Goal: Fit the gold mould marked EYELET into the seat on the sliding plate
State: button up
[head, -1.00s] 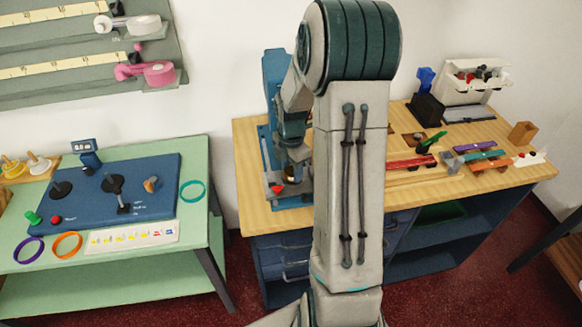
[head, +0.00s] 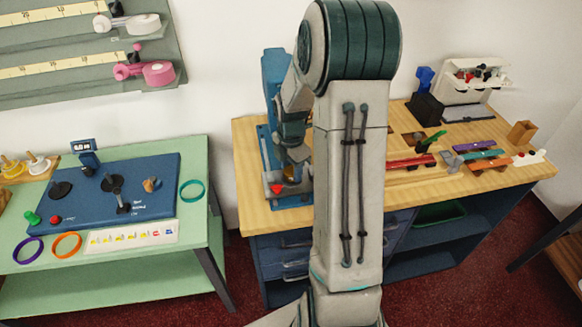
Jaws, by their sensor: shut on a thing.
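My gripper (head: 293,167) points down at the front of the blue press (head: 273,75) on the wooden counter, left of my arm. It is shut on the gold mould (head: 291,177), of which only a small bit shows low between the fingers. The EYELET mark is too small to read. The mould is at or just above the press base (head: 291,200), where the sliding plate appears to be. The plate and its seat are mostly hidden by my gripper and arm, so I cannot tell whether the mould touches the seat. A red part (head: 277,189) shows beside it.
My arm hides the middle of the wooden counter (head: 250,150). To its right lie a red strip (head: 411,161), several coloured swatch pieces and a white rack (head: 477,80). A green table (head: 200,160) with a blue board (head: 130,175) stands at left, across a gap.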

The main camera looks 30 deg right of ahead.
jog(key=shift+f+b, duration=0.35)
jog(key=shift+f, duration=0.2)
jog(key=o, duration=1.2)
jog(key=shift+r, duration=0.55)
notch_tip(320, 180, up, 3)
jog(key=shift+r+b, duration=0.1)
jog(key=shift+b, duration=0.35)
jog(key=s+d+r+b, duration=0.1)
jog(key=s+d+r, duration=0.5)
jog(key=s+d, duration=0.2)
jog(key=shift+s+r, duration=0.25)
jog(key=shift+r, duration=0.1)
